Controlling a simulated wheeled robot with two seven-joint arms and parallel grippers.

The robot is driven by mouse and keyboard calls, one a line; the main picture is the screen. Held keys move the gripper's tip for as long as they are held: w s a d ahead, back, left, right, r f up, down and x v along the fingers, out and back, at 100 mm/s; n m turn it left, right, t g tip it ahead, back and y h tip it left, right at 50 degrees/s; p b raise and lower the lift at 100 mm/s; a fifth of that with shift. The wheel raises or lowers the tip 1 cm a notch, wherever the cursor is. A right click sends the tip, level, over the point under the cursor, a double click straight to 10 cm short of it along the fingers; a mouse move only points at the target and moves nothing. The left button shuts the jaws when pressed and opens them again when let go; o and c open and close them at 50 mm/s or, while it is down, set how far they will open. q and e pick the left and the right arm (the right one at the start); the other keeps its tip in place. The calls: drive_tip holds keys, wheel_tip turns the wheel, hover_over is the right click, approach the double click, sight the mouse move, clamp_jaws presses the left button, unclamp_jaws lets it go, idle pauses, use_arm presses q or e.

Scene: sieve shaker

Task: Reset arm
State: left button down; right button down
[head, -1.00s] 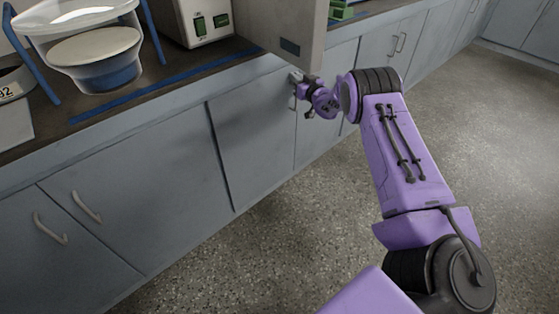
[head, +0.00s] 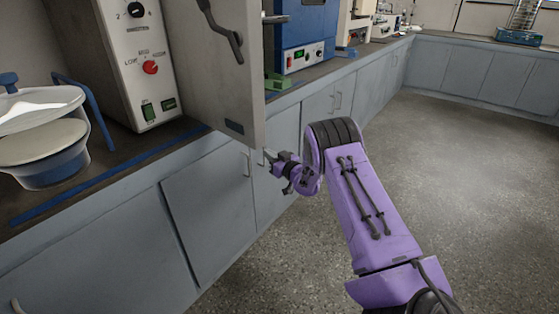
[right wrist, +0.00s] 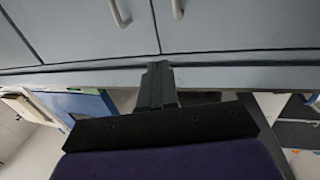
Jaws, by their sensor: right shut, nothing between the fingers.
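My right gripper (head: 271,158) is at the end of my purple right arm, in front of the grey cabinet fronts and just below the lower edge of the open grey door. It is shut and empty. In the right wrist view its dark fingers (right wrist: 155,85) are together, with cabinet doors and handles beyond them. My left gripper does not show in the head view.
The open door (head: 232,70) of the white control-panel machine (head: 140,65) juts out over the counter edge. A sieve-like bowl (head: 42,150) stands at left. A blue device (head: 305,35) stands beyond the door. The speckled floor (head: 450,150) at right is clear.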

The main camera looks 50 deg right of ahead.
drive_tip(key=s, duration=0.3)
drive_tip(key=shift+s+f, duration=0.2)
drive_tip(key=shift+s, duration=0.05)
